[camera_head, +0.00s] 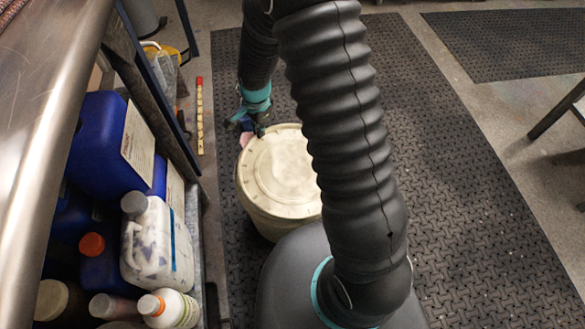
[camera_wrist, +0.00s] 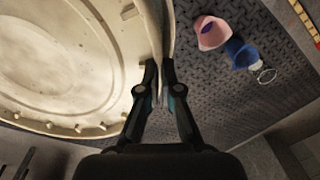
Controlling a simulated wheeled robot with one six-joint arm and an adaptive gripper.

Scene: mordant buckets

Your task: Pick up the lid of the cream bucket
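The cream bucket (camera_head: 268,222) stands on the dark mat, partly hidden by my arm. Its round cream lid (camera_head: 279,172) lies on top, with notches around the rim. My gripper (camera_head: 259,130) is at the lid's far left edge and is small in the head view. In the wrist view the lid (camera_wrist: 65,60) fills the left side. The fingertips of my gripper (camera_wrist: 160,66) are close together, one on each side of the lid's rim, and appear shut on it. I cannot see a gap between lid and bucket.
A red-and-yellow strip (camera_head: 200,115) lies on the floor. At left, a metal bench (camera_head: 48,110) stands over blue canisters (camera_head: 98,148) and a white jug (camera_head: 155,245). The mat (camera_head: 465,215) at right is clear.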

